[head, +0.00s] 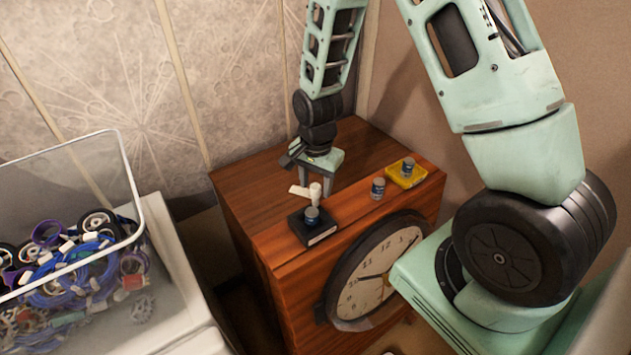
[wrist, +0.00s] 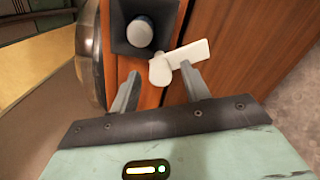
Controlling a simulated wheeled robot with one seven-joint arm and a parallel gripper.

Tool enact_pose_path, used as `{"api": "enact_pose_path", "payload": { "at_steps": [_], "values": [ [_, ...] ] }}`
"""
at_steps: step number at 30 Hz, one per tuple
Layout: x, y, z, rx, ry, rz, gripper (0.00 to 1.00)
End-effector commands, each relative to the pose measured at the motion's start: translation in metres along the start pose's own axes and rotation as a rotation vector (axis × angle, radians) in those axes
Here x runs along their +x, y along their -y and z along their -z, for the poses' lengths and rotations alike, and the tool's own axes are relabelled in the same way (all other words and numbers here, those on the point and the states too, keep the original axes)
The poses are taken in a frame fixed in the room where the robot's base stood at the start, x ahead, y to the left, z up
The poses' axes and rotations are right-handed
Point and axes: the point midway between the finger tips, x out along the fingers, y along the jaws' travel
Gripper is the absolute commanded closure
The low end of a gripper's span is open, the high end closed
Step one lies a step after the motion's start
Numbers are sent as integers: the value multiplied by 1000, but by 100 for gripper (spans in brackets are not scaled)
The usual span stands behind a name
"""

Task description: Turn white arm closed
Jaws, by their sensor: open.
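The white arm (head: 299,190) is a short flat lever joined to a white upright post beside the black block (head: 318,236) on the wooden cabinet. In the wrist view the white arm (wrist: 190,53) points up and to the right from its rounded white end. My gripper (head: 316,184) is open and points down at the post. In the wrist view my gripper (wrist: 160,76) has a finger on each side of the white rounded end. I cannot tell whether either finger touches it. A small blue-grey cylinder (head: 312,214) stands on the black block.
Another blue-grey cylinder (head: 378,187) stands on the wooden cabinet (head: 247,200). A yellow tray (head: 420,175) holds a similar one. A round clock (head: 372,278) is on the cabinet's front. A wire-rimmed bin (head: 135,190) of wheels and cables stands at left.

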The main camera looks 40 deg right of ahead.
Motion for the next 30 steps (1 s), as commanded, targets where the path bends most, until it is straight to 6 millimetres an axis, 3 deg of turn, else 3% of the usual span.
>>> {"api": "enact_pose_path", "payload": {
  "at_steps": [4, 9, 20, 30],
  "values": [
    [0, 0, 0, 0, 0, 0, 56],
    [0, 0, 0, 0, 0, 0, 98],
    [0, 0, 0, -42, 1, 1, 98],
    [-1, 0, 0, -271, 5, 2, 98]
  ]
}}
